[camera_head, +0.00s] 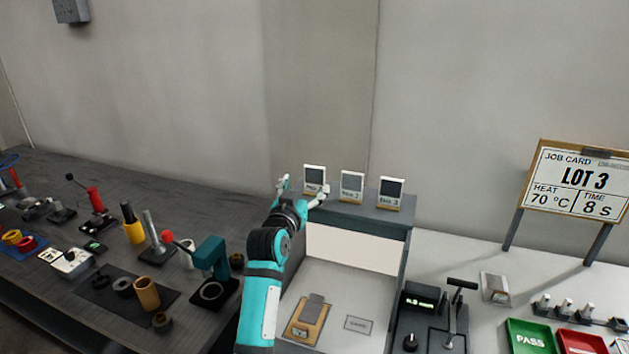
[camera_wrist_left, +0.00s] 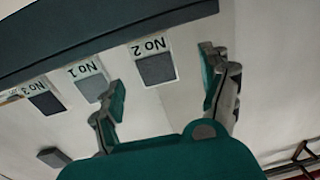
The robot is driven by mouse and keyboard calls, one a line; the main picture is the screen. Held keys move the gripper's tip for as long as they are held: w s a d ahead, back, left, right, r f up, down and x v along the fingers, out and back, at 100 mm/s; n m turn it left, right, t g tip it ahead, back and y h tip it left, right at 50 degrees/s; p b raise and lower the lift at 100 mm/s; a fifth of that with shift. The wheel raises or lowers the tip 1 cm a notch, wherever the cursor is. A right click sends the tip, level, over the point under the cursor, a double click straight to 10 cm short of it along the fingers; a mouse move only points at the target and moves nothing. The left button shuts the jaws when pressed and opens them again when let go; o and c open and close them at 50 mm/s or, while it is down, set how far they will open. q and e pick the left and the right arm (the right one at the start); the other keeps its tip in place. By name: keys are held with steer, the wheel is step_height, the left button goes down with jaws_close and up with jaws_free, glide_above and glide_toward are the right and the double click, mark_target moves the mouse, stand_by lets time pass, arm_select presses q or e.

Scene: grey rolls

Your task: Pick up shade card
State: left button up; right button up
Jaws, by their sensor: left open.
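Three shade cards stand in a row on top of the grey booth (camera_head: 354,216), each pale with a dark grey patch. The left card, No 2 (camera_head: 315,175), is closest to my left gripper (camera_head: 303,191). Beside it stand the middle card, No 1 (camera_head: 351,184), and the right card, No 3 (camera_head: 391,189). My left gripper is open and empty, its fingers spread in front of card No 2. In the left wrist view, card No 2 (camera_wrist_left: 155,66) shows upside down between the spread fingers (camera_wrist_left: 162,88), with no clear contact. My right gripper is not in view.
Inside the booth lie a wooden holder with a grey piece (camera_head: 306,324) and a plate marked CARD (camera_head: 358,324). A job card board (camera_head: 577,181) reads LOT 3. Green PASS (camera_head: 530,338) and red (camera_head: 582,342) trays sit right. Tools crowd the dark left bench (camera_head: 190,202).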

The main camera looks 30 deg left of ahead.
mark_target(314, 178)
arm_select(q)
steer(key=x, duration=0.1)
steer(key=p+x, duration=0.1)
steer(key=x, duration=0.1)
steer(key=shift+w+d+r, duration=0.2)
steer(key=shift+w+d, duration=0.05)
steer(key=shift+w, duration=0.2)
steer(key=shift+w+a+f+p, duration=0.15)
steer(key=shift+w+p, duration=0.15)
steer(key=shift+w, duration=0.25)
steer(key=shift+s, duration=0.1)
steer(key=c, duration=1.2)
steer(key=shift+o, duration=0.2)
